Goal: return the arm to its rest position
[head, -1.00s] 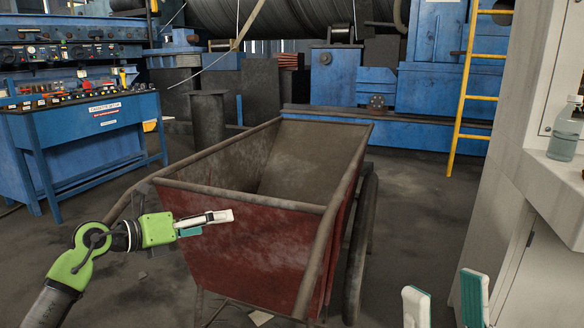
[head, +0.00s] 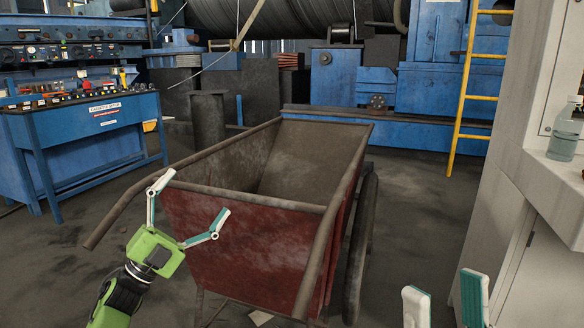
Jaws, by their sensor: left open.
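My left gripper (head: 190,204) is in front of the near left corner of a red cart. It is open and empty, with its two white-and-teal fingers spread wide and pointing up and to the right. My green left wrist is below it. My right gripper (head: 446,297) shows at the bottom right, with two white-and-teal fingertips standing upright and apart. It is open, with nothing seen between the fingertips. The rest of the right gripper is below the picture.
The rusty red cart (head: 235,240) fills the middle, with a wheel (head: 361,250) on its right side. A white cabinet (head: 490,200) with a bottle (head: 566,130) stands at the right. A blue control desk (head: 90,130) is at the left. Floor between cart and cabinet is clear.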

